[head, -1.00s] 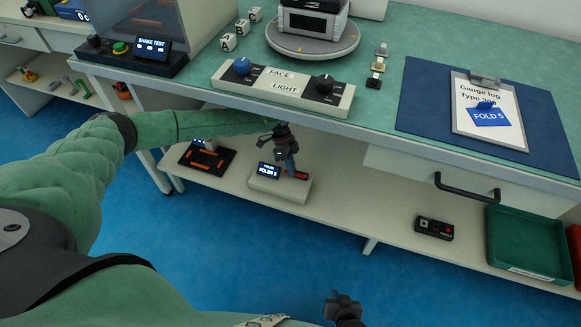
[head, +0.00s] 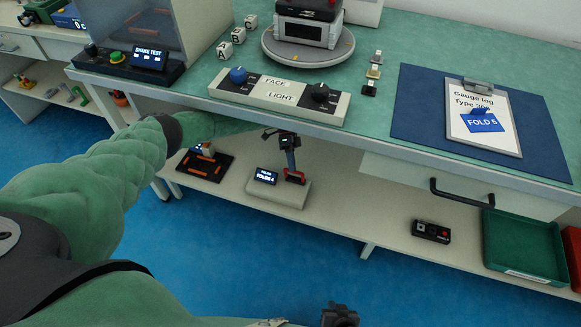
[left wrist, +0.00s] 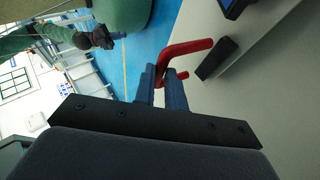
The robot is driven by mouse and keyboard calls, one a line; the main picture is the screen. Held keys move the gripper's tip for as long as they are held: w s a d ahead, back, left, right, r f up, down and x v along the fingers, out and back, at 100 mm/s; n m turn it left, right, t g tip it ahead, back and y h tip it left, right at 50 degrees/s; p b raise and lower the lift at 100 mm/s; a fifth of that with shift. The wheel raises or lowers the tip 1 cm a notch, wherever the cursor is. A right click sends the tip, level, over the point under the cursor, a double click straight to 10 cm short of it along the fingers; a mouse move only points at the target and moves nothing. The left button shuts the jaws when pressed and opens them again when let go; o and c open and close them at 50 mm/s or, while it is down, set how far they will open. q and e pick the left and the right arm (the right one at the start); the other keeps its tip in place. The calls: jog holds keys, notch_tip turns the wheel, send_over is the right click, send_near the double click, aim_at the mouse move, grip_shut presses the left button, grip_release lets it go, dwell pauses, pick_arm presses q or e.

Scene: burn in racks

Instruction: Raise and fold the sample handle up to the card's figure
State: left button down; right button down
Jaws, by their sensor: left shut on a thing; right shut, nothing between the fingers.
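The sample unit's pale base (head: 290,194) sits on the lower shelf, with a small display (head: 265,177) reading FOLDS and a digit that looks like 4. Its red handle (head: 295,178) shows at the fingertips of my left gripper (head: 291,163). In the left wrist view the bent red handle (left wrist: 188,52) passes between the blue-grey fingers of my left gripper (left wrist: 162,86), which is shut on it. The card (head: 484,122) on the clipboard reads FOLD 5. My right gripper (head: 340,314) is shut and empty at the bottom edge, away from the shelf.
The bench top (head: 375,40) overhangs the lower shelf. A FACE/LIGHT knob panel (head: 280,93) lies along its front edge. A dark orange-marked tray (head: 205,166) is left of the base. A small black control box (head: 431,231) and a green tray (head: 525,248) stand to the right.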

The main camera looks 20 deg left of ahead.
pick_arm(q)
jog(key=shift+w+f+g, duration=0.1)
jog(key=shift+w+g, duration=0.35)
jog(key=shift+g, duration=0.05)
pick_arm(e)
jog(key=shift+w+d+f, duration=0.1)
jog(key=shift+w+f, duration=0.25)
jog(key=shift+f, duration=0.05)
jog(key=shift+w+r, duration=0.1)
jog(key=shift+w, duration=0.1)
pick_arm(q)
jog(key=c, duration=1.5)
grip_release()
jog(key=shift+w, duration=0.1)
jog(key=shift+o, duration=0.2)
pick_arm(e)
jog(key=shift+s, duration=0.2)
jog(key=shift+s, duration=0.15)
